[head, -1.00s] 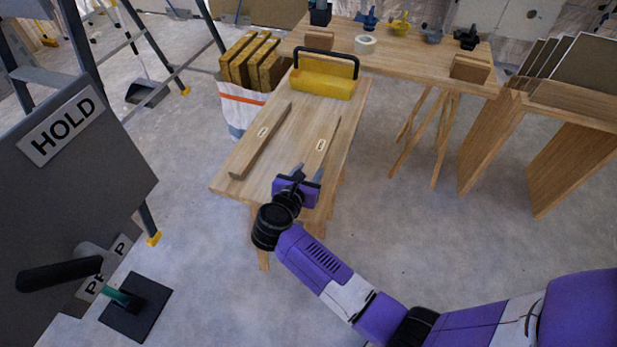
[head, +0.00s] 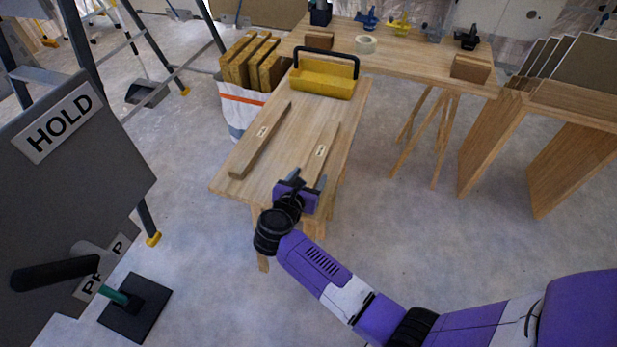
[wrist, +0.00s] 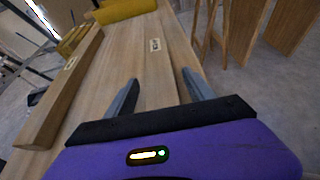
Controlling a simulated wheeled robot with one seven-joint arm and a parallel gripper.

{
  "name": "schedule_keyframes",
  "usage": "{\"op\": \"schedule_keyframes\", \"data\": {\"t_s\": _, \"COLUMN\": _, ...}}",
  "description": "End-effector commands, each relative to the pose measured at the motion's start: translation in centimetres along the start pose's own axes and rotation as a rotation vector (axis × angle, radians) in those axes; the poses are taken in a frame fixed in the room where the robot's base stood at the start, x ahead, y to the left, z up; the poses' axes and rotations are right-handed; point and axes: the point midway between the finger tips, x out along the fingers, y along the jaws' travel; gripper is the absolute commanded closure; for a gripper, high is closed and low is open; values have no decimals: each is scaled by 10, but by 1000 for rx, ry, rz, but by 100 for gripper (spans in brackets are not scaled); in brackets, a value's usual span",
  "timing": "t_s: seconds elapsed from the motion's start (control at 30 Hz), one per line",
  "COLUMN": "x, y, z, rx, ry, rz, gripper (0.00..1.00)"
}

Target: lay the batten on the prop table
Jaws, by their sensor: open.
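Two wooden battens lie on a narrow low table (head: 223,184). The right batten (head: 325,143) has a small pale label and lies lengthwise; in the wrist view the batten (wrist: 157,72) is lighter than the other. The left batten (head: 264,141) is darker and also labelled; it shows at the left of the wrist view (wrist: 58,97). My gripper (head: 310,177) is at the near end of the right batten. In the wrist view my gripper's fingers (wrist: 158,92) are open, one on each side of that batten, with gaps visible. The batten's near end is hidden by my gripper.
A yellow toolbox (head: 322,83) stands at the table's far end. A grey panel marked HOLD (head: 75,180) and a ladder stand at left.

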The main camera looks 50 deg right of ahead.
Motion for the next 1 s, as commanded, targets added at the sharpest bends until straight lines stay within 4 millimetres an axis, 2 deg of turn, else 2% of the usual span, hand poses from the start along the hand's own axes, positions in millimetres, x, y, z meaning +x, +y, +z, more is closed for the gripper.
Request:
{"op": "schedule_keyframes", "data": {"t_s": 0.17, "x": -9, "y": 1, "z": 3, "rx": -1, "ry": -1, "rz": 3, "gripper": 38}}
{"op": "schedule_keyframes", "data": {"t_s": 0.5, "x": -75, "y": 1, "z": 2, "rx": 0, "ry": -1, "rz": 4, "gripper": 38}}
{"op": "schedule_keyframes", "data": {"t_s": 0.7, "x": -107, "y": 0, "z": 2, "rx": 0, "ry": -1, "rz": 2, "gripper": 38}}
{"op": "schedule_keyframes", "data": {"t_s": 0.83, "x": -117, "y": 0, "z": 2, "rx": 0, "ry": 0, "rz": 1, "gripper": 38}}
{"op": "schedule_keyframes", "data": {"t_s": 1.0, "x": -122, "y": 0, "z": 2, "rx": 0, "ry": 0, "rz": 0, "gripper": 38}}
